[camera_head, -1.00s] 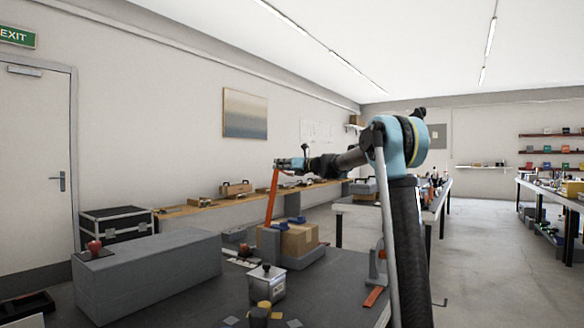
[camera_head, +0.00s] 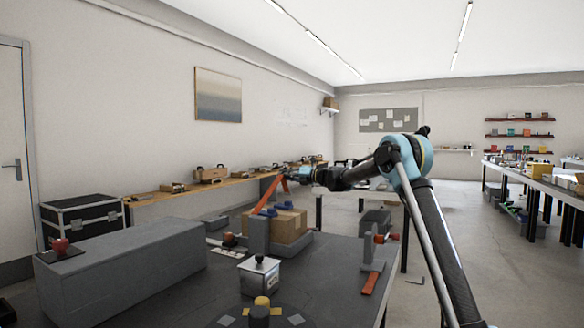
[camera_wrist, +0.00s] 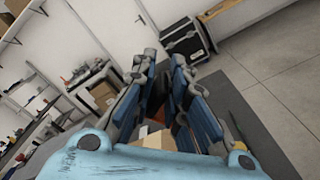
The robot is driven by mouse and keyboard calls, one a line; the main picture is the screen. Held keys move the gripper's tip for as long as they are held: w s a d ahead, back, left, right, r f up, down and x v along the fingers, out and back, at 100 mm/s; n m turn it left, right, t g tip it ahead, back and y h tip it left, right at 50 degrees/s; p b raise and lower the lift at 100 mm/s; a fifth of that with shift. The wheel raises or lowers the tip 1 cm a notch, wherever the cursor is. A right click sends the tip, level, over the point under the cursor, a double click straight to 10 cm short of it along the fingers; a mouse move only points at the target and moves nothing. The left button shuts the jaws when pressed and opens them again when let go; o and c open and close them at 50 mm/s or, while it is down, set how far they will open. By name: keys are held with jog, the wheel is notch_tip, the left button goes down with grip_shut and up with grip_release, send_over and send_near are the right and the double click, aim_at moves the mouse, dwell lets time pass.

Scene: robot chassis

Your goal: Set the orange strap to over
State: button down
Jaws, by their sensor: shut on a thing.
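The orange strap (camera_head: 266,194) hangs from my gripper (camera_head: 283,179) in the head view, above the cardboard box (camera_head: 290,225). It slopes down to the left, towards the top of a grey upright (camera_head: 258,236) beside the box. A short orange part also shows just under the gripper. In the wrist view the two blue-padded fingers (camera_wrist: 174,85) are close together, with a sliver of orange strap (camera_wrist: 172,112) between them. The box sits in a grey holder with blue parts (camera_head: 268,211) near its top. The strap's lower end is hard to make out.
A long grey block (camera_head: 125,275) with a red knob stands at the left of the dark table. A lidded metal container (camera_head: 259,276) stands in front of the box. A grey bracket with orange-red parts (camera_head: 371,282) stands at the right.

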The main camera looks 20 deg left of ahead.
notch_tip(320, 180, down, 16)
jog(key=w, duration=0.2)
jog(key=shift+w+d, duration=0.35)
jog(key=shift+w, duration=0.05)
jog(key=c, duration=1.7)
grip_release()
jog(key=shift+a+f, duration=0.1)
jog(key=shift+f, duration=0.05)
jog(key=shift+s, duration=0.1)
jog(key=shift+s+d+r, duration=0.15)
jog(key=shift+d, duration=1.9)
jog(key=shift+s+d+r, duration=0.1)
jog(key=shift+s+d, duration=0.05)
jog(key=shift+d, duration=1.95)
jog(key=shift+s+d+r, duration=0.15)
jog(key=shift+d, duration=1.9)
